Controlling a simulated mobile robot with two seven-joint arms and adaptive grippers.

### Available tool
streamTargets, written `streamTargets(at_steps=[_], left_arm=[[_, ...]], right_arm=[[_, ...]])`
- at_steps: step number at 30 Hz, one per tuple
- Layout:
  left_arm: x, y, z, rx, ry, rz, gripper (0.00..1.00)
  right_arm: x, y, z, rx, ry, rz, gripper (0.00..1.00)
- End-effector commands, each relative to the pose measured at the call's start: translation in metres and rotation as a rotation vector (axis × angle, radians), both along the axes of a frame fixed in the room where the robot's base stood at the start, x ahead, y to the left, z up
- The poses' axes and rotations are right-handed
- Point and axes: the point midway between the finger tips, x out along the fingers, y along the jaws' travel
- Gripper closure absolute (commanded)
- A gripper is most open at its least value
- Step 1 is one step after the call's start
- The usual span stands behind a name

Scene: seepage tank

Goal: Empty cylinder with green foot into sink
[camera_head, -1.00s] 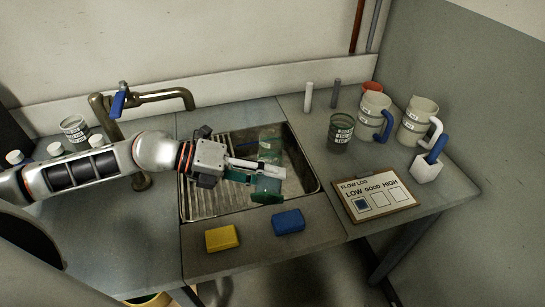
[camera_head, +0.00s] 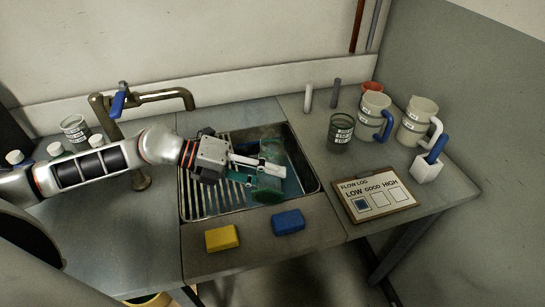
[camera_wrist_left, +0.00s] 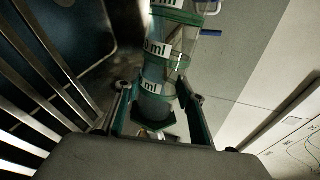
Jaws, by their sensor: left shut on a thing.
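My left gripper (camera_head: 262,164) is shut on a clear cylinder (camera_head: 270,148) with a green foot (camera_head: 268,190), held over the sink (camera_head: 312,180). In the head view the foot points toward the front edge and the body lies away from it, so the cylinder looks strongly tilted. In the left wrist view the cylinder (camera_wrist_left: 160,72) shows green bands and "ml" labels between the fingers, with its top end cut off by the frame. The sink floor shows blue-teal colour around the cylinder. My right gripper is not in view.
A brass tap (camera_head: 150,97) stands behind the sink. A yellow sponge (camera_head: 222,238) and a blue sponge (camera_head: 288,222) lie at the front edge. To the right are a dark glass beaker (camera_head: 340,134), jugs (camera_head: 416,122) and a flow log board (camera_head: 374,194).

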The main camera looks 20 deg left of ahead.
Motion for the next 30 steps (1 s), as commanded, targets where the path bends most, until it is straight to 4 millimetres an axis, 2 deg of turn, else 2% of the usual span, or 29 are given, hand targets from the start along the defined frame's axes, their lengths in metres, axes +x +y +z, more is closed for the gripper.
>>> streamTargets(at_steps=[30], left_arm=[[0.0014, 0.0004, -0.0052, -0.016, 0.060, 0.000, 0.88]], right_arm=[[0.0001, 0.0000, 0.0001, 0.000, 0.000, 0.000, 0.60]])
